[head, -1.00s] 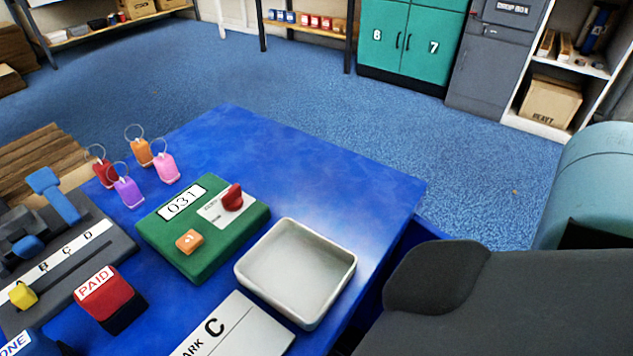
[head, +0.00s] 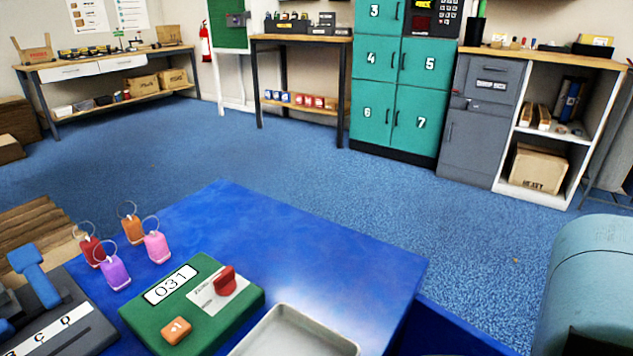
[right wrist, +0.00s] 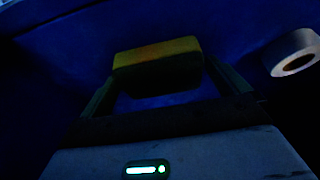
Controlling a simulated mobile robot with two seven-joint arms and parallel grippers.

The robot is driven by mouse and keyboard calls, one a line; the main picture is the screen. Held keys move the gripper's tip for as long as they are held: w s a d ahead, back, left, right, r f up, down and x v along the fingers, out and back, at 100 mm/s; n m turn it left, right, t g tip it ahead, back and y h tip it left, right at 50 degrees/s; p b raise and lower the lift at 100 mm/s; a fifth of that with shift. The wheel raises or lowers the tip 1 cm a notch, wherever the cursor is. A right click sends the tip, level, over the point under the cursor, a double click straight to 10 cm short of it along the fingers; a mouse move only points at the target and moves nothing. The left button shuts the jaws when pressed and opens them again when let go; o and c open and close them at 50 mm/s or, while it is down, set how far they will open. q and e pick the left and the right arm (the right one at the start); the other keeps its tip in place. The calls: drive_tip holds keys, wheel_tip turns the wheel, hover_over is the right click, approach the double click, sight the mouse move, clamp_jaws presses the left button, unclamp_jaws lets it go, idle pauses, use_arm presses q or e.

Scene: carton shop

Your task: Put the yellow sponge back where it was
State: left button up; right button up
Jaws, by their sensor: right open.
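The yellow sponge (right wrist: 157,55) shows in the dark right wrist view, at top centre over a dark blue surface. My right gripper (right wrist: 160,78) is open, with one finger on each side of the sponge's near part. I cannot tell whether the fingers touch it or how high it is above the surface. The sponge is not seen in the head view. My left gripper is in neither view.
A blue table (head: 330,240) holds a green counter box (head: 195,305), several key tags (head: 155,247) and a pale tray (head: 300,335). A tape roll (right wrist: 297,55) lies right of the sponge. Teal lockers (head: 395,95) and a shelf unit (head: 505,130) stand behind. Blue floor is clear between.

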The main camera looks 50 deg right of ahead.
use_arm(q)
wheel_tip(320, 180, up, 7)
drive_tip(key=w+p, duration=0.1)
drive_tip(key=p, duration=0.5)
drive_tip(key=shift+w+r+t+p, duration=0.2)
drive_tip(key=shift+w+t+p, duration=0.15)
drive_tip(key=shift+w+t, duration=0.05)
use_arm(e)
drive_tip(key=v, duration=1.2)
drive_tip(key=shift+r, duration=0.2)
